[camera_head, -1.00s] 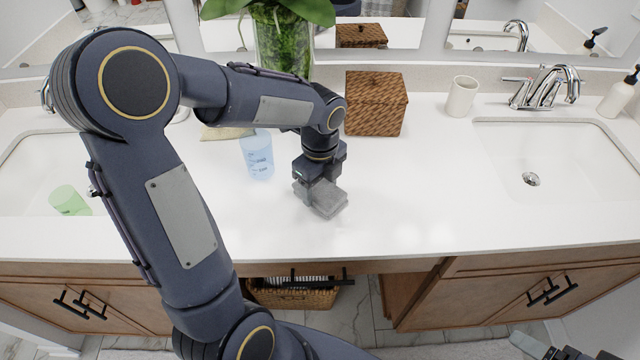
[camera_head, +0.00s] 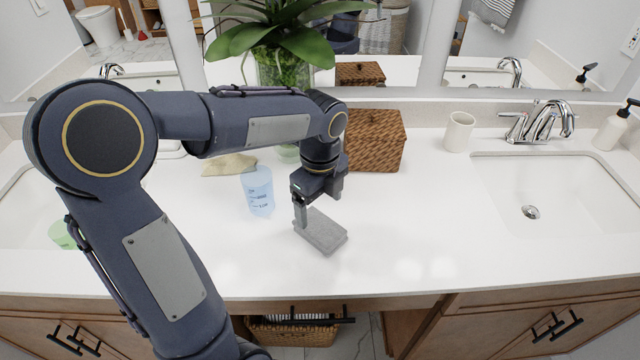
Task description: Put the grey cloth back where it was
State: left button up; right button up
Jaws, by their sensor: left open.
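The grey cloth (camera_head: 322,233) lies folded flat on the white counter, right of the blue cup and in front of the wicker box. My left gripper (camera_head: 311,215) is just above and behind the cloth's far left edge, pointing down. Its jaws are open. One finger shows beside the cloth's left corner; the other is mostly hidden, and I cannot tell whether either touches the cloth. My right gripper is not in view.
A blue measuring cup (camera_head: 258,190) stands close to the left of the gripper. A tan cloth (camera_head: 229,164), a lidded wicker box (camera_head: 374,141) and a plant (camera_head: 275,65) are behind. A beige cup (camera_head: 459,132) stands near the right sink (camera_head: 545,190). The counter right of the cloth is clear.

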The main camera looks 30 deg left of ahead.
aim_at(320, 226)
pick_arm(q)
notch_tip(320, 226, up, 5)
jog(key=s+d+f+n+t+h, duration=0.1)
jog(key=s+d+n+t+h, duration=0.1)
jog(key=s+n, duration=0.6)
jog(key=s+d+f+n+t+h, duration=0.1)
jog(key=s+d+n+t, duration=0.1)
jog(key=s+n, duration=0.7)
jog(key=shift+f+n+t+h, duration=0.35)
jog(key=shift+n+t, duration=0.45)
jog(key=shift+n, duration=1.9)
jog(key=shift+d+r, duration=0.1)
jog(key=shift+r, duration=0.05)
